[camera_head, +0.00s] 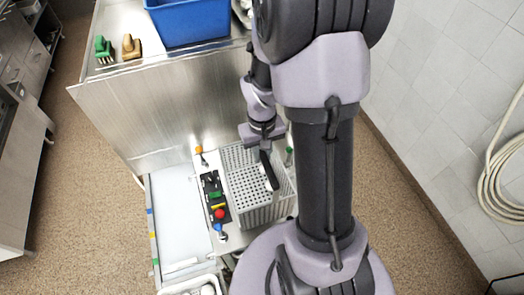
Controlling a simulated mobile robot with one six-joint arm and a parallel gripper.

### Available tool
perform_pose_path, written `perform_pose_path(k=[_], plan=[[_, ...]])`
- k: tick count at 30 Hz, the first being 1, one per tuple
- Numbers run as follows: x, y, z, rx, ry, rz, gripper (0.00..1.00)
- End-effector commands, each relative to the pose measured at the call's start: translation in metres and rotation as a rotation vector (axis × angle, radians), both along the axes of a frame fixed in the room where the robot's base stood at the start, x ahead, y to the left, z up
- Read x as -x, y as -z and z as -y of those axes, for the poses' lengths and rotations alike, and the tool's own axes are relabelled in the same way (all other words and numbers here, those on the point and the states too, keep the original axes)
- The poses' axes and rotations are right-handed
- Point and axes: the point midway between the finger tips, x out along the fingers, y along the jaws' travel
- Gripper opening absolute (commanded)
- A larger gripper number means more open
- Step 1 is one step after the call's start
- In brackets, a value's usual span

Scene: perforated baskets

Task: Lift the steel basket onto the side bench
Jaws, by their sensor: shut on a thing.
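The steel basket (240,174) is a grey perforated box, below the middle of the view and partly hidden behind my arm. My gripper (267,165) is over the basket, shut on its dark handle or rim part; the exact grip is small and partly hidden. The basket looks level. I cannot tell whether its bottom touches the surface under it. A low white-topped bench (175,220) with coloured marks along its left edge lies just left of the basket. I cannot tell for sure that it is the side bench.
A white panel with a black strip (210,190) and coloured knobs lies between bench and basket. A tall steel counter (160,110) behind holds a blue bin (190,22), a green brush (103,48) and a tan brush (131,46). A coiled hose (497,180) hangs right.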

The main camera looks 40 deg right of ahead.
Motion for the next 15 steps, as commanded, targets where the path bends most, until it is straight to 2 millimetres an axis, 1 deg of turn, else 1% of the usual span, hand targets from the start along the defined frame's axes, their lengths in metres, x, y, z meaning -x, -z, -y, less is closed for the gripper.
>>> perform_pose_path(k=[1, 12, 15], plan=[[0.0, 0.011, 0.0, 0.0, 0.0, 0.0, 0.0], [0.0, 0.06, 0.0, 0.0, 0.0, 0.001, 0.0], [0.0, 0.07, 0.0, 0.0, 0.0, 0.001, 0.0]])
